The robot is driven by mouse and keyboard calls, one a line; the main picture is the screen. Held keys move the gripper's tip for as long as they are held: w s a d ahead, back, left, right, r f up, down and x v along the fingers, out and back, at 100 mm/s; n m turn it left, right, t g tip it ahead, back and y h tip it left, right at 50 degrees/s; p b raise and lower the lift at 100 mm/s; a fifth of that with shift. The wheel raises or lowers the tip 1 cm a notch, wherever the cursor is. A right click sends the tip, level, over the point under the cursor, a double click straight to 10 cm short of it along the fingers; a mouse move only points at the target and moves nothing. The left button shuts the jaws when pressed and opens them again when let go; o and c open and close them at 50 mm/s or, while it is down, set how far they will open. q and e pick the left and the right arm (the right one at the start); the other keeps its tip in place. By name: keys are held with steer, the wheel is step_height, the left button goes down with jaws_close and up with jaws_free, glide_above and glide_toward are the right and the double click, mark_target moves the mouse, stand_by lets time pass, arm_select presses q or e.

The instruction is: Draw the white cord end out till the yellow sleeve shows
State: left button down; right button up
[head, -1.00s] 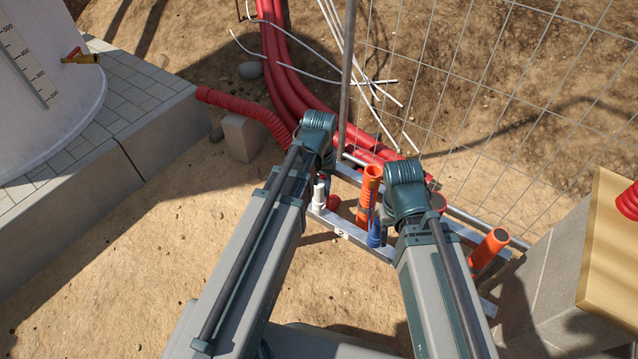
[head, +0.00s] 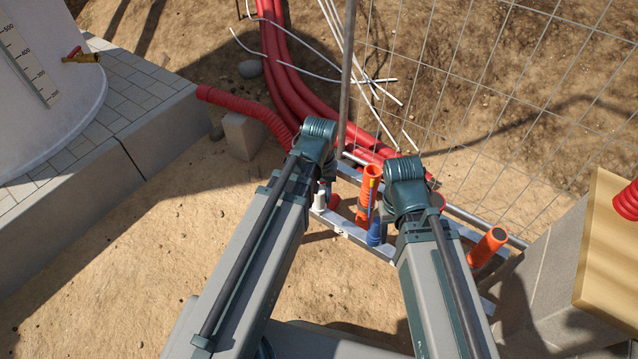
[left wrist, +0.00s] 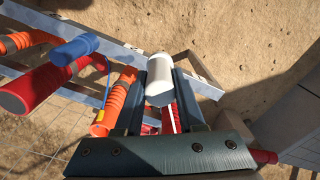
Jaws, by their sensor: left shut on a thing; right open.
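The white cord end (left wrist: 159,78) is a thick white cylinder between the fingertips of my left gripper (left wrist: 158,84) in the left wrist view. The gripper is shut on it. A thin white line (left wrist: 172,119) shows between the fingers below it. In the head view the white piece (head: 319,200) shows at the near bar of the metal frame, beside my left arm, which hides much of that gripper. I see no yellow sleeve around the white piece. My right gripper (head: 408,207) is open beside the orange pipe; my arm hides its fingertips.
Orange pipe ends (head: 368,195) (head: 488,247) and a blue pipe (head: 376,232) stand in the metal frame (head: 345,228). Red corrugated hoses (head: 290,85) and a wire fence (head: 480,130) lie behind. A wooden-topped block (head: 610,245) stands right. Sandy ground at left is open.

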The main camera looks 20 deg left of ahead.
mark_target(320, 200)
arm_select(q)
steer(key=shift+s, duration=0.15)
steer(key=shift+s+d+r+p, duration=0.2)
steer(key=shift+s+r+p, duration=0.15)
steer(key=shift+s, duration=0.3)
steer(key=shift+s+d+r+p, duration=0.2)
steer(key=shift+s+r+p, duration=0.15)
steer(key=shift+s, duration=0.25)
arm_select(e)
steer(key=shift+r, duration=0.65)
arm_select(q)
steer(key=shift+s+d+r+p, duration=0.2)
steer(key=shift+s+r+p, duration=0.15)
steer(key=shift+s, duration=0.25)
steer(key=shift+s+d+r+p, duration=0.15)
steer(key=shift+s+r+p, duration=0.2)
steer(key=shift+s, duration=0.25)
arm_select(e)
steer(key=shift+s+d+r, duration=0.35)
steer(key=shift+d+r, duration=0.2)
steer(key=shift+r, duration=0.15)
steer(key=shift+r, duration=0.1)
